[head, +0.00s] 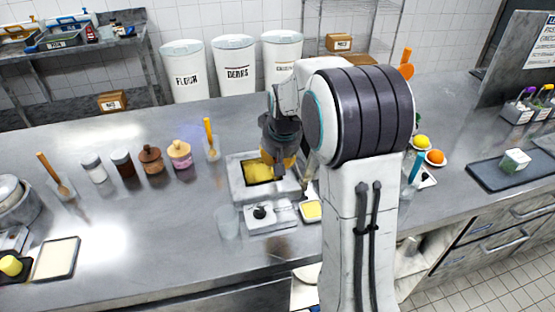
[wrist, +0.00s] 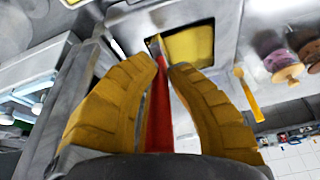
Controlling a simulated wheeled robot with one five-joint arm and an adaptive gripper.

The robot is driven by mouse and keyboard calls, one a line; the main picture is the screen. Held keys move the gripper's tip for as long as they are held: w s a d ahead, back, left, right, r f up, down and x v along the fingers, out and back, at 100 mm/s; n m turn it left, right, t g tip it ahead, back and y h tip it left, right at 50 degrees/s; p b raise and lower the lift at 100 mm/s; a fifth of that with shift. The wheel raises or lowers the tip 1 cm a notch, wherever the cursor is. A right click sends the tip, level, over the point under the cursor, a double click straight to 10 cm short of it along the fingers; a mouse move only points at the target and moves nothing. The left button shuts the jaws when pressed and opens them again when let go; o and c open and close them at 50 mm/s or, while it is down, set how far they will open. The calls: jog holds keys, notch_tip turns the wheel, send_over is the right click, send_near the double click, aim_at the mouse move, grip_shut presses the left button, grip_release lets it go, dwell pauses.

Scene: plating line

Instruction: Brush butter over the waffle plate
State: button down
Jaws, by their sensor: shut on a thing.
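The waffle plate (head: 238,186) is a grey metal unit on the counter with a yellow surface in its square opening. It also shows at the top of the wrist view (wrist: 226,62). My gripper (head: 275,162) is over its right side. In the wrist view my gripper (wrist: 164,66) is shut on the red handle of a brush (wrist: 159,105). The brush's pale tip is at the edge of the yellow surface; I cannot tell whether it touches. A small dish of yellow butter (head: 312,210) sits in front and to the right of the plate. My gripper partly hides the plate.
A control box with a black knob (head: 262,213) and a clear cup (head: 227,222) stand in front of the plate. Several jars (head: 180,154) and a yellow-handled utensil (head: 210,138) stand to the left. The counter between the jars and the front edge is mostly clear.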

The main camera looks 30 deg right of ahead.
jog(key=shift+f+b, duration=0.7)
jog(key=shift+f, duration=0.2)
jog(key=shift+w+d+r+p, duration=0.1)
jog(key=shift+w+p, duration=0.2)
jog(key=shift+w, duration=0.2)
jog(key=shift+w+d+r+p, duration=0.1)
jog(key=shift+w+p, duration=0.15)
jog(key=shift+w, duration=0.25)
jog(key=shift+w+d, duration=0.15)
jog(key=shift+w, duration=0.55)
jog(key=shift+w+p, duration=0.1)
jog(key=shift+p, duration=0.25)
jog(key=shift+w+d+r+p, duration=0.1)
jog(key=shift+w+d+p, duration=0.15)
jog(key=shift+w+p, duration=0.65)
jog(key=shift+w+d+p, duration=0.2)
jog(key=shift+w+p, duration=0.2)
jog(key=shift+w, duration=0.85)
jog(key=shift+w+d+p, duration=0.25)
jog(key=shift+w+p, duration=0.5)
jog(key=shift+w, duration=0.5)
jog(key=shift+a, duration=0.1)
